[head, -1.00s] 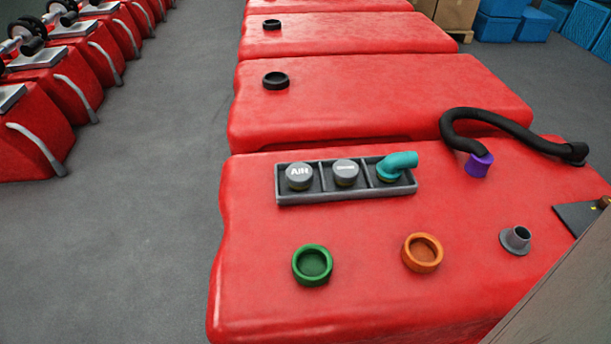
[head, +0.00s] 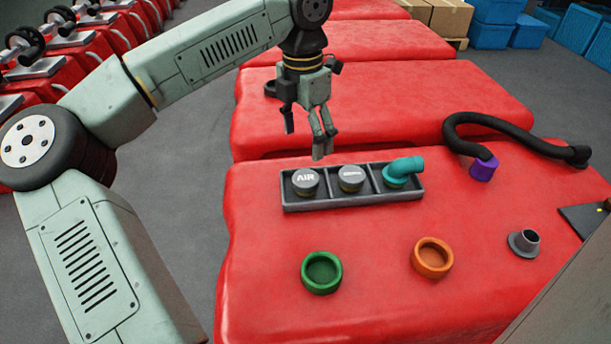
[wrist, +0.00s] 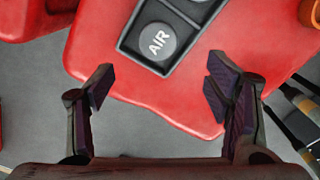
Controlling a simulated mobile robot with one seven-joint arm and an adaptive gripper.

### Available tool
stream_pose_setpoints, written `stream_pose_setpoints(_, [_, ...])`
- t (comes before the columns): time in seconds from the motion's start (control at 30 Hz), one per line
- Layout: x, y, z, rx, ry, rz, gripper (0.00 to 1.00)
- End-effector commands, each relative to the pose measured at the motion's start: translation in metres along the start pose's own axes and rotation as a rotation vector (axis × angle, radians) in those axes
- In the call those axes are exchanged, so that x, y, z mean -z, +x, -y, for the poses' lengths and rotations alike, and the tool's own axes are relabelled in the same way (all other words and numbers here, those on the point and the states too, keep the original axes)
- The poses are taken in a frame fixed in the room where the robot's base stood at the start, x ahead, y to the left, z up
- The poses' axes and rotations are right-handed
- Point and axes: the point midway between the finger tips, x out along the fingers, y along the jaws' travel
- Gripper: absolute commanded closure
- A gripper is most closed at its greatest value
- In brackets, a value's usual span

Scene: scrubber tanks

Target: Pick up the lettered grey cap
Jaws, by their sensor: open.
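The lettered grey cap (head: 305,182), marked AIR in white, sits in the left compartment of a dark grey three-part tray (head: 352,203) on the red tank. A second grey cap (head: 350,178) with smaller, unreadable marking is in the middle compartment. A teal elbow fitting (head: 402,171) is in the right one. My gripper (head: 306,142) is open and empty, raised above the tank, apart from the tray. In the wrist view the AIR cap (wrist: 157,42) lies beyond the spread fingertips, roughly centred between them.
A green ring cup (head: 321,273), an orange ring cup (head: 432,258) and a grey flanged spout (head: 524,242) stand in front of the tray. A black hose (head: 510,127) with a purple end (head: 483,168) lies at right. More red tanks stand behind.

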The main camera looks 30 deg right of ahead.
Motion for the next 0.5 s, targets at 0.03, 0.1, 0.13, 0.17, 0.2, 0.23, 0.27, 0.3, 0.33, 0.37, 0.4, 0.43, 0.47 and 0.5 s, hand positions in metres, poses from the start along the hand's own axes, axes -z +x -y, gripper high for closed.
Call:
stream_pose_setpoints(0.03, [0.003, 0.003, -0.003, -0.01, -0.006, -0.019, 0.28])
stream_pose_setpoints(0.1, [0.004, 0.01, -0.005, -0.014, -0.009, -0.028, 0.28])
stream_pose_setpoints(0.13, [0.004, 0.014, -0.005, -0.014, -0.009, -0.029, 0.28])
stream_pose_setpoints(0.17, [0.005, 0.018, -0.004, -0.012, -0.009, -0.029, 0.28])
stream_pose_setpoints(0.2, [0.005, 0.024, -0.004, -0.011, -0.008, -0.028, 0.28])
stream_pose_setpoints(0.23, [0.004, 0.029, -0.003, -0.01, -0.007, -0.026, 0.28])
stream_pose_setpoints(0.27, [0.004, 0.034, -0.004, -0.011, -0.007, -0.026, 0.28])
stream_pose_setpoints(0.3, [0.005, 0.041, -0.004, -0.009, -0.007, -0.026, 0.28])
stream_pose_setpoints(0.33, [0.005, 0.045, -0.004, -0.009, -0.007, -0.026, 0.28])
stream_pose_setpoints(0.37, [0.004, 0.049, -0.004, -0.01, -0.006, -0.025, 0.28])
stream_pose_setpoints(0.4, [0.004, 0.053, -0.004, -0.011, -0.006, -0.024, 0.28])
stream_pose_setpoints(0.43, [0.004, 0.055, -0.004, -0.01, -0.006, -0.023, 0.28])
stream_pose_setpoints(0.47, [0.004, 0.058, -0.003, -0.009, -0.006, -0.023, 0.28])
stream_pose_setpoints(0.5, [0.004, 0.061, -0.003, -0.009, -0.006, -0.024, 0.28])
